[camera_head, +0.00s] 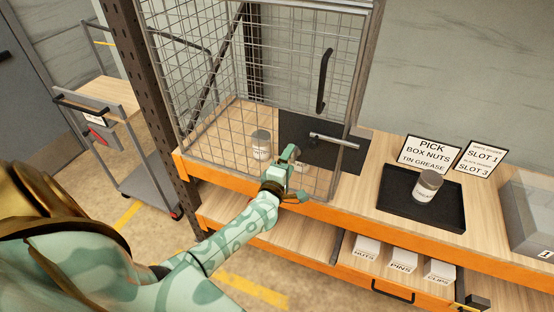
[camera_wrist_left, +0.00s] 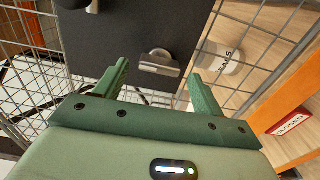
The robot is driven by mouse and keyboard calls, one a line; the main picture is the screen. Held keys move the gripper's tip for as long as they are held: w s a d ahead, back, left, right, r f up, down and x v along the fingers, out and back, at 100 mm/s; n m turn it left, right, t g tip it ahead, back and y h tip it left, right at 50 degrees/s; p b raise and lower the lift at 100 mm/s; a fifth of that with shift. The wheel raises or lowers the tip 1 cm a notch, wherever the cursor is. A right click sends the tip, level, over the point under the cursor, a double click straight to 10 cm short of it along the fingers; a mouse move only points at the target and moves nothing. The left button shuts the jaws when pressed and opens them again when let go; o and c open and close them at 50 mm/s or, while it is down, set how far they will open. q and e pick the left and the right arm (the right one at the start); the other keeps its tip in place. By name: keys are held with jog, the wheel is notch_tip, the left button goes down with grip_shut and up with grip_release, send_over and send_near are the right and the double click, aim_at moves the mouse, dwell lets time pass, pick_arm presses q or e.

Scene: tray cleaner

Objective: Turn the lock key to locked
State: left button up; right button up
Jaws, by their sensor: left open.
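A dark lock plate (camera_head: 300,132) is set in the wire mesh cage door, with a silver bar handle (camera_head: 335,140) across it. In the left wrist view the dark plate (camera_wrist_left: 110,38) carries a small silver piece with a rounded top (camera_wrist_left: 157,57), which looks like the lock key. My left gripper (camera_head: 291,158) is at the plate's lower left in the head view and hides part of it. In the wrist view its open fingers (camera_wrist_left: 159,73) stand on either side of the silver piece, with nothing gripped. Whether they touch it, I cannot tell.
Inside the cage (camera_head: 185,85) stands a labelled can (camera_head: 261,145). A black vertical handle (camera_head: 325,80) is on the door. A black tray (camera_head: 400,200) with a can (camera_head: 428,186) lies to the right.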

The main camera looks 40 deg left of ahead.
pick_arm(q)
jog(key=v, duration=1.4)
jog(key=shift+s, duration=0.2)
jog(key=shift+d+r, duration=0.1)
